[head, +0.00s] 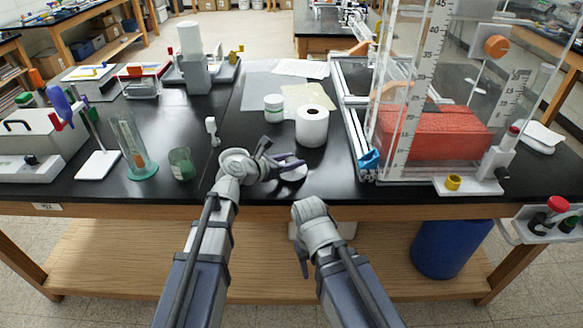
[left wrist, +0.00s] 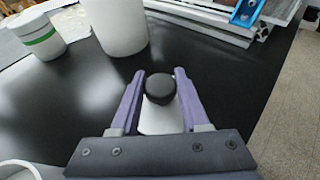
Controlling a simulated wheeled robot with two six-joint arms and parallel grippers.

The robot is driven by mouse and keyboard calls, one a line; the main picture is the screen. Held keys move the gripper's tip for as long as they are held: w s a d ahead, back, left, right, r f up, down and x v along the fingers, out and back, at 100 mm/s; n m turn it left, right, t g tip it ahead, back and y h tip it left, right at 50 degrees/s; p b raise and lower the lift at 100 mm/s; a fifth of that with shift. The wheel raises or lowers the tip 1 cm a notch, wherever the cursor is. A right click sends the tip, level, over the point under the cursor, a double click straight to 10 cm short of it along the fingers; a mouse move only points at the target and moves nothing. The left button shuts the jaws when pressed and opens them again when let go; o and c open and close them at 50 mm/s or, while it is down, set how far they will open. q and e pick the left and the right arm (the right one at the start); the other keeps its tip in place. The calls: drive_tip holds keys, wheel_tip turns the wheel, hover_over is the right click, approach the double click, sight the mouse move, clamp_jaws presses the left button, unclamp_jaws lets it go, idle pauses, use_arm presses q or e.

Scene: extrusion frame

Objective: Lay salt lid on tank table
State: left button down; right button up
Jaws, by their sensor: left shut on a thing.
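My left gripper (head: 288,163) is just above the near middle of the black tank table (head: 330,185). It is shut on the salt lid, a white disc (head: 294,174) with a black knob. In the left wrist view the purple fingers (left wrist: 158,85) stand on either side of the black knob (left wrist: 160,89), with white showing below it. The disc is low over the table; I cannot tell whether it touches. My right gripper (head: 303,262) hangs in front of the table edge, mostly hidden by its arm.
A white jar with a green band (head: 274,108) and a white roll (head: 312,126) stand behind the lid. The clear tank with red contents (head: 435,133) and its rail frame (head: 352,125) are at right. A green beaker (head: 182,164) stands at left. The table front between them is clear.

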use_arm(q)
drive_tip(key=shift+f, duration=0.15)
drive_tip(key=shift+c, duration=2)
unclamp_jaws()
drive_tip(key=shift+r, duration=0.25)
drive_tip(key=p+v, duration=0.4)
drive_tip(key=v, duration=0.6)
drive_tip(key=shift+s+a, duration=0.15)
drive_tip(key=shift+s, duration=0.05)
drive_tip(key=shift+s+a+r, duration=0.2)
drive_tip(key=shift+s+a, duration=0.3)
drive_tip(key=shift+a, duration=0.05)
